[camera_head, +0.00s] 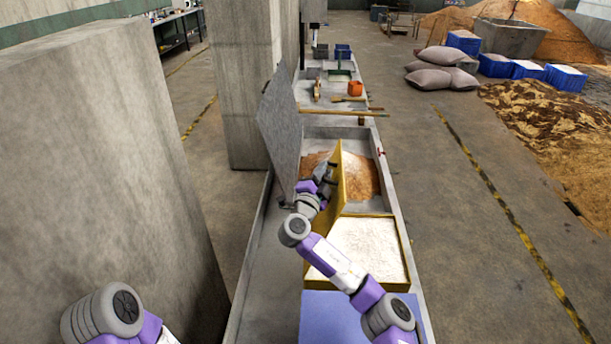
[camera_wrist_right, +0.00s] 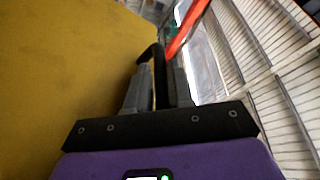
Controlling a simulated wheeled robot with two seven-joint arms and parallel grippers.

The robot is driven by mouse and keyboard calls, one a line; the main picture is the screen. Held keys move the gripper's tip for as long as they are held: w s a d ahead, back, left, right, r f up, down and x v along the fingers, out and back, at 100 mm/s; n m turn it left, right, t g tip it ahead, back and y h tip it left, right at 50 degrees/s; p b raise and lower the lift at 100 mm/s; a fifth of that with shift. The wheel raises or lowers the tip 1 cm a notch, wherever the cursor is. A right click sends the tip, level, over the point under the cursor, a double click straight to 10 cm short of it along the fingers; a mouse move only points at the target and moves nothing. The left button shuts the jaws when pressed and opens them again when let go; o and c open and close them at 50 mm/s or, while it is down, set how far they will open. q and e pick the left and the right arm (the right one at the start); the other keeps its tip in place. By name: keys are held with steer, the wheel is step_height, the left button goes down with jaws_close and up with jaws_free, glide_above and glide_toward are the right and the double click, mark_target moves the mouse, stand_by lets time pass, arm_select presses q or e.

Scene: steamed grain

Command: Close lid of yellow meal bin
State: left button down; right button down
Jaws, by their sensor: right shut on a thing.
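The yellow meal bin (camera_head: 404,240) holds white meal and stands in the trough in the middle of the head view. Its yellow lid (camera_head: 348,178) is raised, standing steeply at the bin's far left side; its broad yellow face also fills the left of the right wrist view (camera_wrist_right: 70,60). My right gripper (camera_head: 331,168) is at the left face of the lid. In the right wrist view my right gripper (camera_wrist_right: 158,88) is shut on a dark handle (camera_wrist_right: 157,62) beside the yellow face. Only a left arm joint shows at the lower left; the left gripper is out of view.
A grey panel (camera_head: 279,122) stands tilted to the left of the lid. Brown grain (camera_head: 362,178) lies in the trough behind it. A blue lid or box (camera_head: 345,318) is in front of the bin.

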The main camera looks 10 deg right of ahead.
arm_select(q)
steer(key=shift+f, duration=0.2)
arm_select(e)
steer(key=shift+s+d+r+m, duration=0.15)
steer(key=shift+d+m, duration=0.1)
steer(key=shift+d, duration=0.35)
steer(key=shift+s+d+f+m, duration=0.1)
steer(key=shift+d+m, duration=0.15)
steer(key=shift+d, duration=0.35)
steer(key=shift+r, duration=0.1)
steer(key=c, duration=1.1)
jaws_free()
steer(key=shift+f, duration=0.2)
steer(key=shift+s+a, duration=0.15)
arm_select(q)
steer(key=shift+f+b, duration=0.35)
steer(key=shift+b, duration=0.1)
arm_select(e)
steer(key=shift+v, duration=3.6)
steer(key=shift+r, duration=0.1)
